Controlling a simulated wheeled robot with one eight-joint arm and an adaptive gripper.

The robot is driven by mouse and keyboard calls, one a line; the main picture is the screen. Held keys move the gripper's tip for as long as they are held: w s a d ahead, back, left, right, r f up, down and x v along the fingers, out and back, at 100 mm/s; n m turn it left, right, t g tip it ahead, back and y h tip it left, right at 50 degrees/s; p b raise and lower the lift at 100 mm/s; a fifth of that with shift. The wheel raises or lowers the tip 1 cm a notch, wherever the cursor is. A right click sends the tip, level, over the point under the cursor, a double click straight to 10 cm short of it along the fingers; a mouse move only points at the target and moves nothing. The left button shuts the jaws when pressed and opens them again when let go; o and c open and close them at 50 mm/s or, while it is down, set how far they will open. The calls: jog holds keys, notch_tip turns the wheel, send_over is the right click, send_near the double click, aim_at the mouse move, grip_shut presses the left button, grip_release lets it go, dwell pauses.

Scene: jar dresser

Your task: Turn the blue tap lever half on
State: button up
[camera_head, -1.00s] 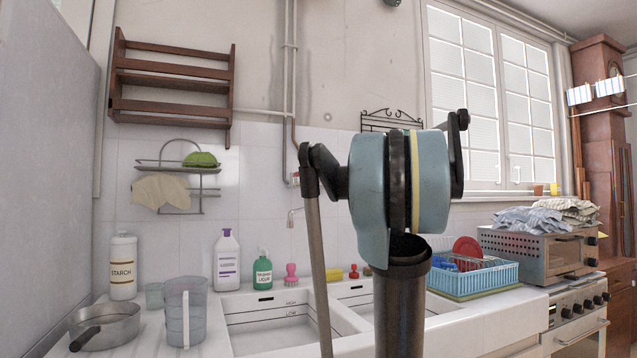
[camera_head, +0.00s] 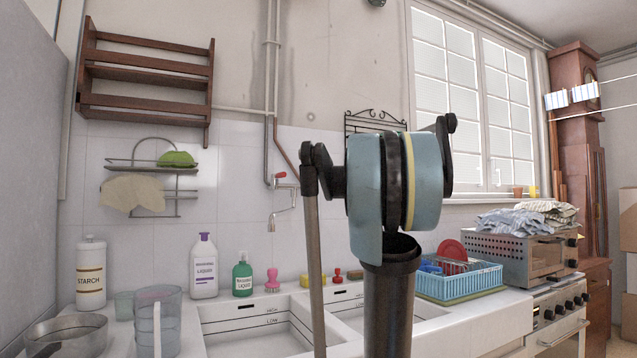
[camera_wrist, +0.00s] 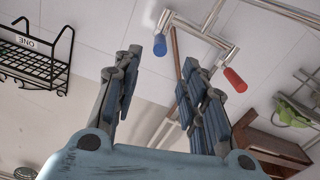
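The tap (camera_head: 282,200) is a metal wall tap above the sink. Its red lever (camera_head: 280,176) shows in the head view, left of my arm; the blue lever is hidden there. In the wrist view the blue lever (camera_wrist: 160,45) hangs from the left end of the tap's pipework, and the red lever (camera_wrist: 235,80) is lower right. My gripper (camera_wrist: 162,60) is open and empty, one finger on each side of the blue lever in the picture. I see no contact, and depth is unclear. The gripper is hidden behind my arm in the head view.
A white double sink (camera_head: 250,325) lies below the tap. Bottles, a measuring jug (camera_head: 158,320) and a pan (camera_head: 65,335) stand left. A blue dish rack (camera_head: 460,280) and an oven (camera_head: 520,255) stand right. A black wire rack (camera_wrist: 38,60) is beside the tap.

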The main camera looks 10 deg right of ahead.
aim_at(318, 177)
jog(key=x, duration=1.5)
jog(key=shift+w+a, duration=0.15)
jog(key=shift+w, duration=0.1)
grip_shut()
